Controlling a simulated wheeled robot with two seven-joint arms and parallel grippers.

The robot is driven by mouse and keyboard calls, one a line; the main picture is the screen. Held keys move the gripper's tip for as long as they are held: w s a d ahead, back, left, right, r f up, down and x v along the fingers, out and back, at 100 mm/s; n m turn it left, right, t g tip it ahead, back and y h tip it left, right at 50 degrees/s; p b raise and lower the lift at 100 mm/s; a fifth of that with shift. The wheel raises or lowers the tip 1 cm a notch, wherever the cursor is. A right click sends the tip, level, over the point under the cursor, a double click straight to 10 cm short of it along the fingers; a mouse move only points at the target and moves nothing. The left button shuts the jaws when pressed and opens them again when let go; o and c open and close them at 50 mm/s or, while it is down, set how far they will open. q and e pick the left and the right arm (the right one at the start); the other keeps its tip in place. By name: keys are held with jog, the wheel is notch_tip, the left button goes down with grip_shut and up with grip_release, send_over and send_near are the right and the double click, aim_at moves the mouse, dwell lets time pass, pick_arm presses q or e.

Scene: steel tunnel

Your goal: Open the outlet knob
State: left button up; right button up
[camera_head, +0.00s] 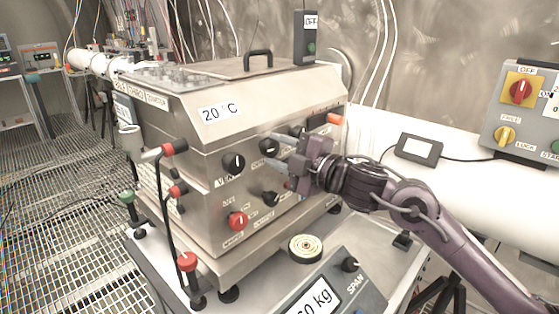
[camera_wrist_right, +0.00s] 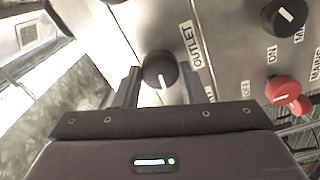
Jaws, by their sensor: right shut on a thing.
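The outlet knob (camera_wrist_right: 160,70) is black with a white pointer line, beside the label OUTLET on the steel panel. In the right wrist view it sits between the two fingers of my right gripper (camera_wrist_right: 160,88), which is shut on it. In the head view my right gripper (camera_head: 274,152) reaches the front of the steel machine (camera_head: 205,135) from the right, and the outlet knob (camera_head: 268,147) shows partly at its fingertips. My left gripper is not in view.
A black VENT knob (camera_head: 233,162) is left of the gripper. A red MAINS knob (camera_head: 238,221) and another black knob (camera_head: 270,198) are below. Red-tipped levers (camera_head: 174,147) stick out at the machine's left corner. A scale display (camera_head: 320,298) stands in front.

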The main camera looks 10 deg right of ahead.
jog(key=n+b, duration=0.3)
jog(key=n, duration=0.2)
jog(key=shift+f+n+b, duration=0.2)
jog(key=shift+n+b, duration=0.1)
jog(key=shift+b, duration=0.1)
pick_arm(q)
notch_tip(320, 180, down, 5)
pick_arm(e)
jog(key=shift+n+b, duration=0.3)
jog(key=shift+n, duration=0.2)
jog(key=n+b, duration=0.5)
jog(key=n, duration=0.2)
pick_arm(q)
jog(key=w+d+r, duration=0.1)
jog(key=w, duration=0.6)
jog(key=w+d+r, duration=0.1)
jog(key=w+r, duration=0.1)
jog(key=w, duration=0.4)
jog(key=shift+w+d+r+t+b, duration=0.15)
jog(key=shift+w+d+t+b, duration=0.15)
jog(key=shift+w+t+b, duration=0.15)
pick_arm(e)
jog(key=shift+n, duration=1.3)
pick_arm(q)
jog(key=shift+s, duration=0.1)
pick_arm(e)
jog(key=o, duration=1)
jog(key=shift+r, duration=0.1)
